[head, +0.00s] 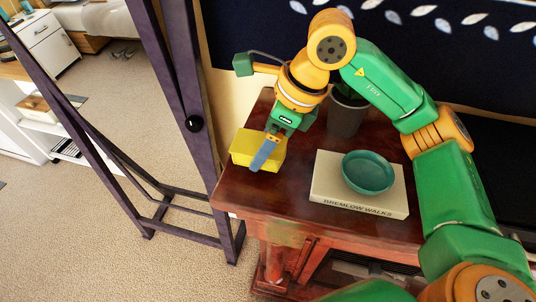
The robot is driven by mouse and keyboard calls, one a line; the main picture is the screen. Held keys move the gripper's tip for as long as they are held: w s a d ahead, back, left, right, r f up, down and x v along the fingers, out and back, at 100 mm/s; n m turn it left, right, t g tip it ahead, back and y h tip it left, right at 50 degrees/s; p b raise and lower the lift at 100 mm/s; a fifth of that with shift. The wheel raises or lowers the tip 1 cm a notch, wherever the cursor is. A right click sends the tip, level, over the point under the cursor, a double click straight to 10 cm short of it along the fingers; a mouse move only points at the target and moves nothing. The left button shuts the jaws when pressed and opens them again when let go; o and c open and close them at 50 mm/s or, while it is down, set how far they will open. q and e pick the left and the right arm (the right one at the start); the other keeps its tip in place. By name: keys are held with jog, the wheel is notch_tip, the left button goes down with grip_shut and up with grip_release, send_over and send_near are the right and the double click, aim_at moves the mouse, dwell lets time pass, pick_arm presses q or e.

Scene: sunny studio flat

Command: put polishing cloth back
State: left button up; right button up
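A yellow, block-shaped folded cloth (243,147) is at the left end of the dark red wooden table (290,205). It looks like the polishing cloth. My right gripper (265,152) points down at it, with one blue-grey finger across the cloth's near side. The other finger is hidden behind the cloth, and the gripper appears shut on it. The cloth's left side reaches past the table edge in the picture. I cannot tell whether its underside touches the tabletop. My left gripper is not in view.
A pale book (335,199) marked "Bremlow Walks" lies on the table with a teal bowl (368,172) on it. A grey plant pot (346,115) stands behind, partly under my arm. A dark mirror-like frame (196,122) stands left of the table. The front left tabletop is clear.

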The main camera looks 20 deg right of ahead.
notch_tip(320, 180, down, 4)
jog(key=shift+s+d+r+p, duration=0.1)
jog(key=shift+d+p, duration=0.05)
jog(key=shift+p, duration=0.4)
jog(key=o, duration=1.1)
jog(key=shift+o, duration=0.2)
jog(key=shift+r, duration=0.1)
jog(key=b+v, duration=0.1)
jog(key=v, duration=1.1)
